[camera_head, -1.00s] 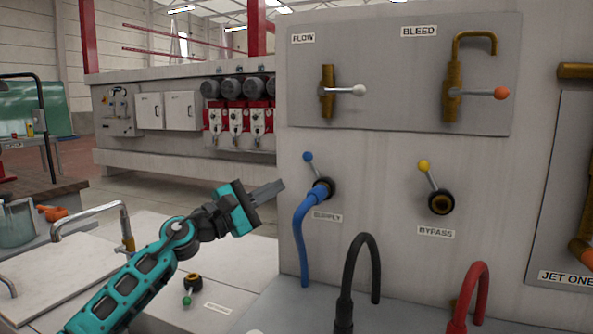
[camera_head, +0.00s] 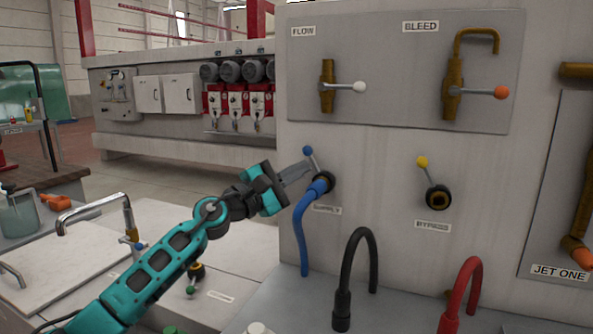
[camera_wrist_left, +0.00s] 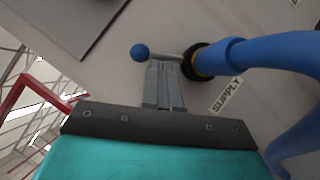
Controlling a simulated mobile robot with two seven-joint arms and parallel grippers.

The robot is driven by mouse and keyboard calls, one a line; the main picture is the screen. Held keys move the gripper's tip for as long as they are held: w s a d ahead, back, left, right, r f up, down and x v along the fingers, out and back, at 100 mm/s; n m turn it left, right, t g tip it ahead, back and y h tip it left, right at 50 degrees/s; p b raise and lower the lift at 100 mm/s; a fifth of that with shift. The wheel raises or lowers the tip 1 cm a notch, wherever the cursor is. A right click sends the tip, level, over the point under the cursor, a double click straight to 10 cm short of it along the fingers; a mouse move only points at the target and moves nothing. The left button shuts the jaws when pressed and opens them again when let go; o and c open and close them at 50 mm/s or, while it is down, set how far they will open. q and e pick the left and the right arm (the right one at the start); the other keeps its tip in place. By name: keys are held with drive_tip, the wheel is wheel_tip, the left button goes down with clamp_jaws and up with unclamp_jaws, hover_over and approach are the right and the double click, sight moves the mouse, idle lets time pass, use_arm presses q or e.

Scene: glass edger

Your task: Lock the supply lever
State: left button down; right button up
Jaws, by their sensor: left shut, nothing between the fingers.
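The supply lever (camera_head: 312,158) is a short metal rod with a blue ball on its end. It rises up and slightly left from the supply port, where the blue hose (camera_head: 300,222) is plugged in. In the left wrist view the lever's blue ball (camera_wrist_left: 140,52) is just beyond my fingertips, and its rod crosses by their tips. My left gripper (camera_head: 306,168) is shut and empty, its fingertips at the left side of the lever; I cannot tell if they touch it. The "SUPPLY" label (camera_wrist_left: 227,95) sits below the port. My right gripper is not in view.
The bypass lever (camera_head: 427,170) with a yellow ball is to the right. Flow (camera_head: 345,87) and bleed (camera_head: 480,92) valves are on the panel above. Black (camera_head: 352,270) and red (camera_head: 462,290) hoses rise from the ledge below. A tap (camera_head: 115,205) stands at left.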

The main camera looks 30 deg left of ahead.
use_arm(q)
drive_tip(key=shift+r, duration=0.2)
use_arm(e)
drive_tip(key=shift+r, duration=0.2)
use_arm(q)
drive_tip(key=shift+d+m+g+p, duration=0.1)
drive_tip(key=shift+m+g+p, duration=0.25)
drive_tip(key=shift+m, duration=0.25)
